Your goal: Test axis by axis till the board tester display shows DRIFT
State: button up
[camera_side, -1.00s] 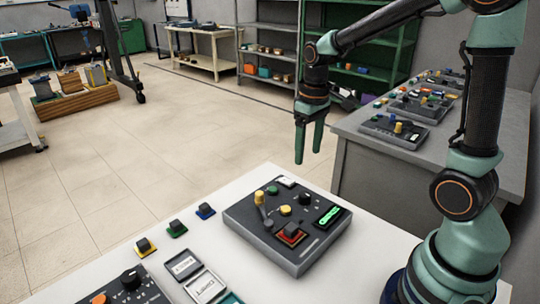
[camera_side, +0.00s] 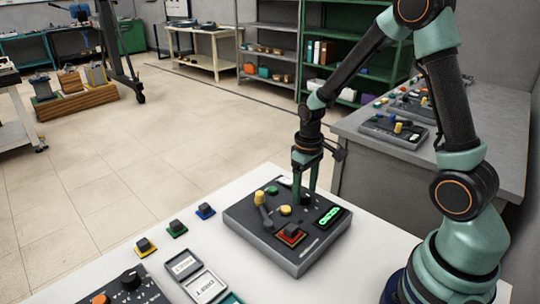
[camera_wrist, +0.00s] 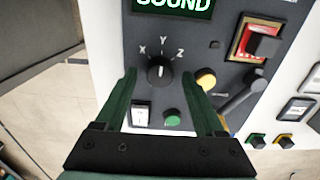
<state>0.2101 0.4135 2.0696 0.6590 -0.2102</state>
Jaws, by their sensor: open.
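The board tester (camera_side: 270,246) is a dark grey box on the white table. Its green-lit display (camera_side: 328,216) reads SOUND in the wrist view (camera_wrist: 172,4). A black axis knob (camera_wrist: 158,70) sits below the letters X, Y and Z; I cannot tell surely which one its mark faces. My gripper (camera_wrist: 157,76) is open, with one green finger on each side of the knob.
The tester also has a black block in a red frame (camera_wrist: 264,42), a yellow button (camera_wrist: 206,79), a green button (camera_wrist: 172,117), a white rocker switch (camera_wrist: 141,114) and a lever (camera_wrist: 246,92). Small coloured-base blocks (camera_side: 176,228) and a DRIFT-labelled tray (camera_side: 206,287) lie left.

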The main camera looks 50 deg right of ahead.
jog(key=shift+f, duration=0.25)
grip_shut()
